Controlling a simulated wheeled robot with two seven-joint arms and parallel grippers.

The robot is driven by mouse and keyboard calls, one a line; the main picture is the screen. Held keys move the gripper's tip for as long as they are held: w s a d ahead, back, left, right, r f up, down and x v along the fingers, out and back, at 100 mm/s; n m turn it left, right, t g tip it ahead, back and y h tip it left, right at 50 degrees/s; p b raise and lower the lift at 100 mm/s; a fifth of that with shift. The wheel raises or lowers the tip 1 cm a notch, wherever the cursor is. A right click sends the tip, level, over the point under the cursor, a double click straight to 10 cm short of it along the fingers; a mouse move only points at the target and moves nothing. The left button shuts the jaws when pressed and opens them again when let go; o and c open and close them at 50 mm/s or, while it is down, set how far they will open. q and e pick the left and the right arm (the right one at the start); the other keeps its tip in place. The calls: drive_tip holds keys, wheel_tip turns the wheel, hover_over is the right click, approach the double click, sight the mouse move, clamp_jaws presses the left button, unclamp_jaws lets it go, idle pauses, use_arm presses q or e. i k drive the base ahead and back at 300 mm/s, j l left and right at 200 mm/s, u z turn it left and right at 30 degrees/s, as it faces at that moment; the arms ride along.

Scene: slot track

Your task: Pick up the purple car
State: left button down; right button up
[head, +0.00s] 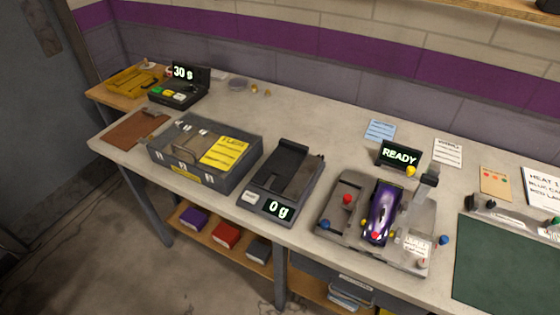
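The purple car (383,208) sits on a grey fixture (341,218) on the right half of the workbench. Its long body points from the back toward the front edge of the bench. A red knob stands to its left and a grey upright post to its right. Neither of my grippers shows in the head view.
A black scale (283,178) reading "0 g" stands left of the fixture. A grey box with a yellow label (198,150) is further left. A "READY" display (399,155) stands behind the car. A green mat (505,262) lies to the right. Bare bench lies behind the scale.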

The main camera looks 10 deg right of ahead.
sight(385, 205)
drive_tip(key=z, duration=1.15)
